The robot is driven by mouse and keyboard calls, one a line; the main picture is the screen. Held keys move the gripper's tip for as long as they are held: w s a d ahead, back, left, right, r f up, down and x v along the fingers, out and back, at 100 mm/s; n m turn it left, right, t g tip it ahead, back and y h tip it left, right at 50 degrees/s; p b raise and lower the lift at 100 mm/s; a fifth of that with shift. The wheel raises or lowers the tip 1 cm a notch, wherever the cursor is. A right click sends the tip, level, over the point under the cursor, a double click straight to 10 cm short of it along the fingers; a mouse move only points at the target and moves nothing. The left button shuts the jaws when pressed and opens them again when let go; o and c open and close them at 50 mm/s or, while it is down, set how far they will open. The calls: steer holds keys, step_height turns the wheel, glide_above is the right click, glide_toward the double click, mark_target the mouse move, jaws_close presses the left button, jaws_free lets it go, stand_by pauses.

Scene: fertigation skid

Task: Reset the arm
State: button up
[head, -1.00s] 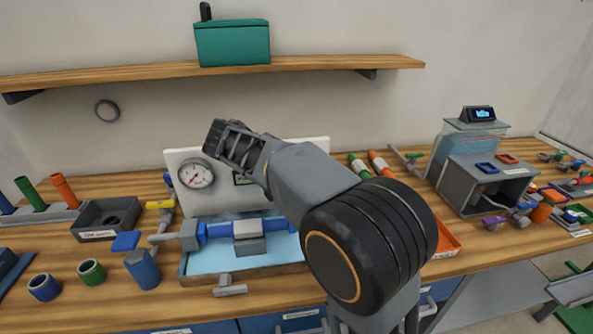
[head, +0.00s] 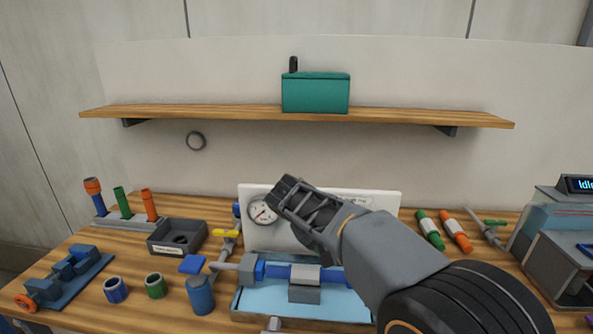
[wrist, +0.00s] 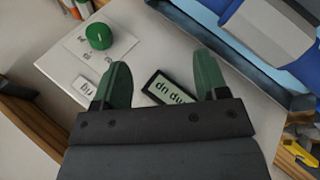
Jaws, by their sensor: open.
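My gripper (head: 290,198) is raised in front of the white gauge panel (head: 390,200) at the back of the bench. In the wrist view my gripper (wrist: 163,82) shows two green fingers spread apart with nothing between them. Beyond the fingers lie the white panel, a green round knob (wrist: 98,36) and a dark-framed label (wrist: 168,90) with partly hidden lettering. The round dial gauge (head: 262,212) sits just left of my gripper in the head view. My arm covers part of the panel and the right part of the blue pipe assembly.
A blue tray (head: 250,307) holds the pipe assembly (head: 275,271). A grey bin (head: 165,248), a blue cylinder (head: 200,295) and several fittings stand to the left. A wooden shelf (head: 220,112) with a teal box (head: 316,94) hangs above. A grey machine (head: 545,262) stands at the right.

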steer(key=s+d+m+y+p, duration=0.1)
steer(key=s+y+p, duration=0.2)
steer(key=s, duration=0.6)
steer(key=s+d+f+m+y+p, duration=0.1)
steer(key=s+d+m+y+p, duration=0.1)
steer(key=s, duration=0.7)
steer(key=shift+d+t+y+p, duration=0.3)
steer(key=shift+y+p, duration=0.35)
steer(key=shift+y, duration=0.25)
